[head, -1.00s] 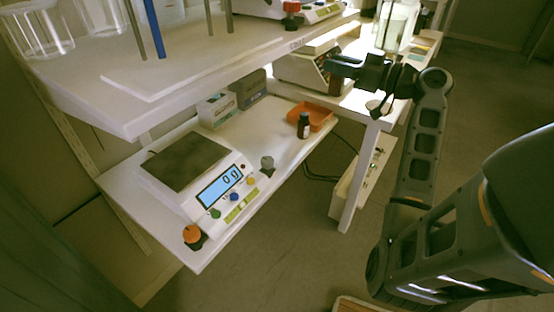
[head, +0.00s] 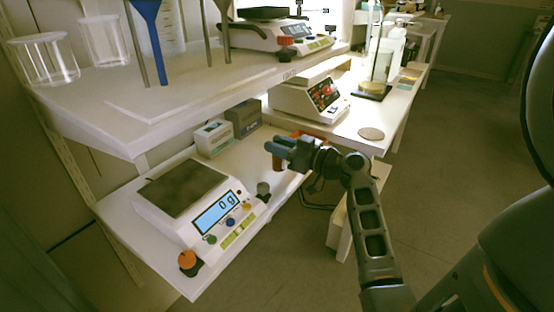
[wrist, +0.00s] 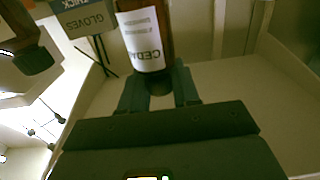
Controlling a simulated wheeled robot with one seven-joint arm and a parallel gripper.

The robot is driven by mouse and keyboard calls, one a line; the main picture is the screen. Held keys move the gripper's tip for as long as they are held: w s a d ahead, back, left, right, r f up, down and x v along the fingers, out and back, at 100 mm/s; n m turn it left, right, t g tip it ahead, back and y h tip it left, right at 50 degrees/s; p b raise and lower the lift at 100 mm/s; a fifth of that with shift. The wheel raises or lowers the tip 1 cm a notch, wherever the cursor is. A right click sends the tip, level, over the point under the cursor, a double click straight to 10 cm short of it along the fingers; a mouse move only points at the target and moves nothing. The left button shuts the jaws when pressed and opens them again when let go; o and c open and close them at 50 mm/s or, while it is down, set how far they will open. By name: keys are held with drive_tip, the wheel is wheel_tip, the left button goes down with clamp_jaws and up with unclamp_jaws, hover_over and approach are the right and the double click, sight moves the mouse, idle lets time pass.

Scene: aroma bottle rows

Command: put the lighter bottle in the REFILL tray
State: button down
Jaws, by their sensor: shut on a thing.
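My gripper (head: 283,149) is shut on a brown bottle (head: 278,164) and holds it over the lower shelf, right of the scale. In the wrist view the bottle (wrist: 148,35) sits between my fingers, with a white label reading upside down "CEDA…".
Two boxes (head: 243,117) stand at the back of the lower shelf; the upper shelf (head: 170,105) hangs over them. Another scale (head: 306,97) stands on the side table (head: 395,105). The shelf between the lower scale and my gripper has some free room.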

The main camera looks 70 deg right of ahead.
sight(284, 162)
drive_tip(key=shift+w+a+f, duration=0.15)
drive_tip(key=shift+w+f, duration=0.05)
drive_tip(key=shift+f, duration=1.95)
drive_tip(key=shift+f+b, duration=0.15)
drive_tip(key=shift+b, duration=0.3)
drive_tip(key=c, duration=0.8)
unclamp_jaws()
